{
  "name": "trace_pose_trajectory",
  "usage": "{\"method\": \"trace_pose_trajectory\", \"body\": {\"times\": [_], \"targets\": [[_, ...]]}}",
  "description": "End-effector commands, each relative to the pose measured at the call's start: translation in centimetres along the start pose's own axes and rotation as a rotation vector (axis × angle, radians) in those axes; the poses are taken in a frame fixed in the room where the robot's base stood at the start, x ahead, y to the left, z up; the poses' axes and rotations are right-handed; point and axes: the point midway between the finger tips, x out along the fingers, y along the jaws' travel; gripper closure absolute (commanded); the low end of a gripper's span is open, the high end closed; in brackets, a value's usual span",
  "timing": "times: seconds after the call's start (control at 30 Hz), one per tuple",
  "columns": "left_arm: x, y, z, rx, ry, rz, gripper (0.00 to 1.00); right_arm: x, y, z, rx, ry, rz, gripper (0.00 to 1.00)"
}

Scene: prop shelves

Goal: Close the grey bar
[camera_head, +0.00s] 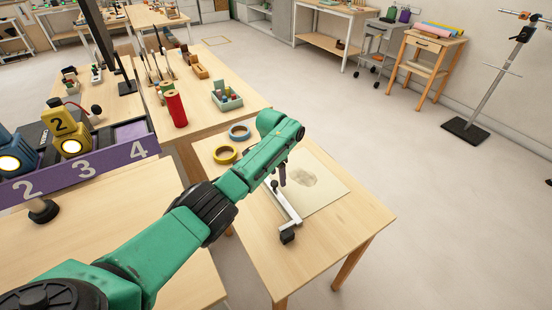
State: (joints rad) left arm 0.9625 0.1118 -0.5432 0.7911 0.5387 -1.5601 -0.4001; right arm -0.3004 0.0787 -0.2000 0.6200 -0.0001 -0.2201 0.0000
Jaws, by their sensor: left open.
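The grey bar (284,206) is at the near left side of a pale sheet (318,188) on the small wooden table in front of me. It runs slantwise toward me and has a dark block (288,237) at its near end. My left arm reaches in from the lower left, and its wrist bends down over the table. My left gripper (282,174) points down close to the bar's far end. Its jaws are open, but they look small and are partly hidden by my wrist. I cannot tell whether they touch the bar. My right gripper is out of view.
A yellow tape roll (225,154) and a blue tape roll (240,132) lie behind my forearm. A purple numbered rack (85,168) with yellow and blue blocks stands at left.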

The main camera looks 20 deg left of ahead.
Motion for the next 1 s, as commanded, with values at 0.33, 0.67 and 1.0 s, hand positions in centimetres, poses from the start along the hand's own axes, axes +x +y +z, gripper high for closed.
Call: {"method": "trace_pose_trajectory", "body": {"times": [0.33, 0.67, 1.0], "targets": [[-9.7, -0.1, 0.1, 0.001, 0.007, -0.003, 0.36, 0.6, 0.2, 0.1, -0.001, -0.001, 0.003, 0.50], [-12.3, 0.0, 0.1, 0.000, 0.003, -0.001, 0.36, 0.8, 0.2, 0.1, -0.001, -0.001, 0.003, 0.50], [-13.0, 0.0, 0.0, 0.001, 0.003, -0.001, 0.36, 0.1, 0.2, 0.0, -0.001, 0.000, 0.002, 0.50]]}}
